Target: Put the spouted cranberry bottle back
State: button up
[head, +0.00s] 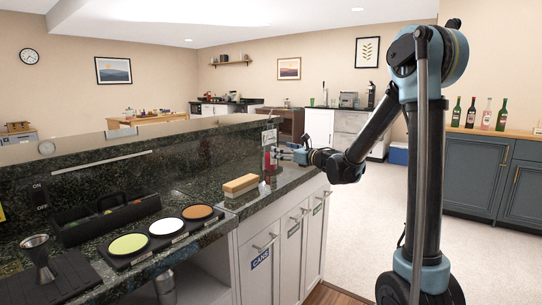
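A small red bottle (268,160), which looks like the cranberry bottle, stands at the far end of the dark granite counter (223,169). It is too small to make out its spout clearly. My arm reaches in from the right, and my gripper (282,154) is right beside the bottle at about its mid height. The fingers are small and partly merged with the bottle, so I cannot tell whether they touch it or are closed around it.
A yellow-brown block (240,185) and a small clear item (263,188) lie nearer on the counter. Three coloured discs (165,226), a black caddy (106,217) and a metal jigger (38,257) are at the left. Several bottles (487,114) stand on the right cabinet. The floor is clear.

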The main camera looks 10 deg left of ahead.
aim_at(272, 126)
jog(key=shift+x, duration=4.05)
jog(key=shift+d, duration=0.1)
jog(key=c, duration=1.6)
jog(key=shift+r, duration=4.95)
